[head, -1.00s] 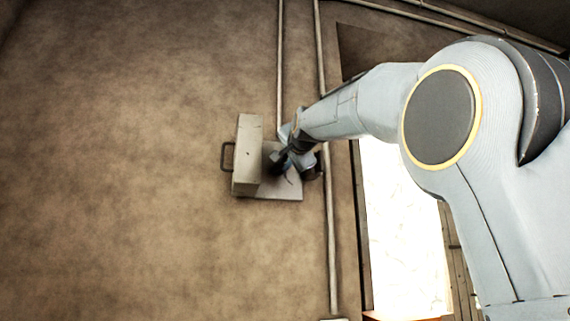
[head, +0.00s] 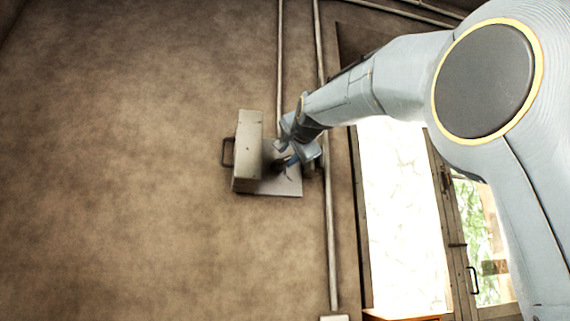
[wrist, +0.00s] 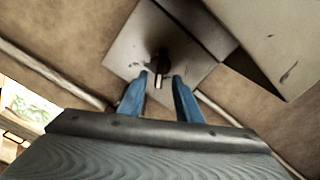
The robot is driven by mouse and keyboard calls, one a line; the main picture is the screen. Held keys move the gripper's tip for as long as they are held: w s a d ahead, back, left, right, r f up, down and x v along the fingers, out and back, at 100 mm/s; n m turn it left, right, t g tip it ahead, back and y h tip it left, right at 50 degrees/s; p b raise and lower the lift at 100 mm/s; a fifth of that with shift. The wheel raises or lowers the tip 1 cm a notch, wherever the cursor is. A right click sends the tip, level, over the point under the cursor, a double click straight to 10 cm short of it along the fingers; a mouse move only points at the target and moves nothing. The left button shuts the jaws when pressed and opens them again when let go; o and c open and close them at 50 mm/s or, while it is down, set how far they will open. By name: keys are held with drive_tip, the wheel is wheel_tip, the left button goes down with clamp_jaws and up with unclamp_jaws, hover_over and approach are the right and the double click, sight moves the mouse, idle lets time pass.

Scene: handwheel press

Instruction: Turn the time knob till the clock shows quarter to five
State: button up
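A small dark knob (wrist: 161,63) with a pale tip sticks out from a grey plate (wrist: 126,52) in the wrist view. My gripper (wrist: 159,80) points at it with two blue fingers spread apart, one on each side of the knob's pale end. I see a gap between the fingers and the knob, and I cannot tell whether the fingers reach around it in depth. In the head view my gripper (head: 286,161) is in front of the plate (head: 280,187) and hides the knob. No clock face shows in either view.
A grey box-like panel (head: 248,150) with a dark handle (head: 227,152) stands out from the wall left of the plate. A vertical pipe (head: 331,230) runs close on the right. Further right are a bright pale panel and a glazed door (head: 470,240). The wall at left is bare.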

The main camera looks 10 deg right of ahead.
drive_tip(key=shift+s+b, duration=0.7)
drive_tip(key=shift+s, duration=1.4)
drive_tip(key=w+f+n+g, duration=0.2)
drive_tip(key=f+g, duration=0.1)
drive_tip(key=f, duration=1.5)
drive_tip(key=w+f+n+g, duration=0.2)
drive_tip(key=w+f+g, duration=0.1)
drive_tip(key=f, duration=1.4)
drive_tip(key=s+f+n+g, duration=0.2)
drive_tip(key=s+f, duration=0.2)
drive_tip(key=f, duration=0.7)
drive_tip(key=s+f+n+g, duration=0.1)
drive_tip(key=s+f+g, duration=0.15)
drive_tip(key=f, duration=0.85)
drive_tip(key=s+f+n+g, duration=0.5)
drive_tip(key=s+f+g, duration=0.1)
drive_tip(key=s+f, duration=1.8)
drive_tip(key=shift+s+a+f, duration=0.15)
drive_tip(key=shift+s+a, duration=0.25)
drive_tip(key=shift+s, duration=0.5)
